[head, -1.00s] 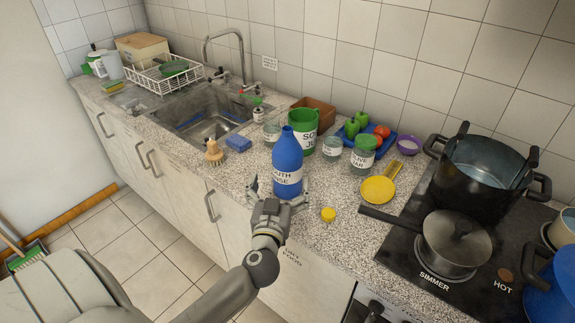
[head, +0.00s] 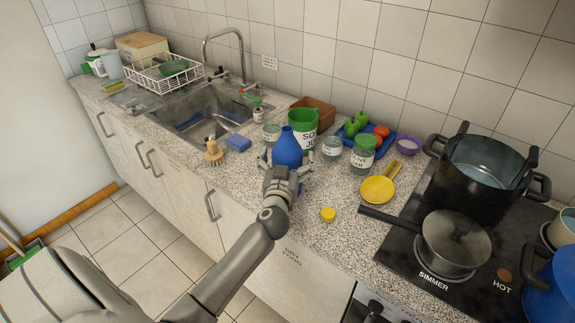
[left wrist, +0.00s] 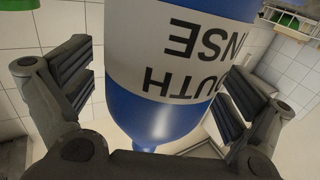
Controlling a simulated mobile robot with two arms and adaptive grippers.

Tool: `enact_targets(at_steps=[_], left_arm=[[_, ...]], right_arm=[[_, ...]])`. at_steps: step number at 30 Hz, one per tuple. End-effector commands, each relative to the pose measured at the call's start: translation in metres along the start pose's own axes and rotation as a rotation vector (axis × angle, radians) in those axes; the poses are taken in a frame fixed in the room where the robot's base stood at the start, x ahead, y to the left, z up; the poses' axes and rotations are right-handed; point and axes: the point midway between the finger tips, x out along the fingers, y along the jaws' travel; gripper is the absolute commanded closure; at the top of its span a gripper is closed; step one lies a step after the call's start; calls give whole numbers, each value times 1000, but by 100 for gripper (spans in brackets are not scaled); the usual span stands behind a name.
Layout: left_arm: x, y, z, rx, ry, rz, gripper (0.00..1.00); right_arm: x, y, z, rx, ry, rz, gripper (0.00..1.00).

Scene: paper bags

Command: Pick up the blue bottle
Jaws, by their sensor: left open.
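The blue bottle (head: 287,148) stands upright on the speckled counter in the head view, its lower part hidden behind my left gripper (head: 284,172). In the left wrist view the bottle (left wrist: 150,115) appears upside down, with a white label in dark lettering. My left gripper (left wrist: 160,95) is open, with one ribbed finger pad on each side of the bottle. A gap shows between the left pad and the bottle; the right pad is very close to it. My right gripper is not in view.
A green container (head: 303,130) stands right behind the bottle, with glass jars (head: 362,157) to its right. A yellow cap (head: 328,214) lies on the counter in front. A blue sponge (head: 238,143) and a brush (head: 213,153) lie left. The stove (head: 410,255) with pots is at right.

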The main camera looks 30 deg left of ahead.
Motion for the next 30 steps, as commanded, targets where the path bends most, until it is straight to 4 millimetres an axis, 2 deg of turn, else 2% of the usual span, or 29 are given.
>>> enact_targets(at_steps=[4, 5, 16, 25, 30], left_arm=[[0, 0, 0, 0, 0, 0, 0], [0, 0, 0, 0, 0, 0, 3], [-1, 0, 0, 0, 0, 1, 50], [0, 0, -3, 0, 2, 1, 51], [0, 0, -16, 2, 5, 1, 51]], right_arm=[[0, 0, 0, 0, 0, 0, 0], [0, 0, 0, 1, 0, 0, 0], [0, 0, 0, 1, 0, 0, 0], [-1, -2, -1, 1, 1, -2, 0], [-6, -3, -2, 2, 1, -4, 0]])
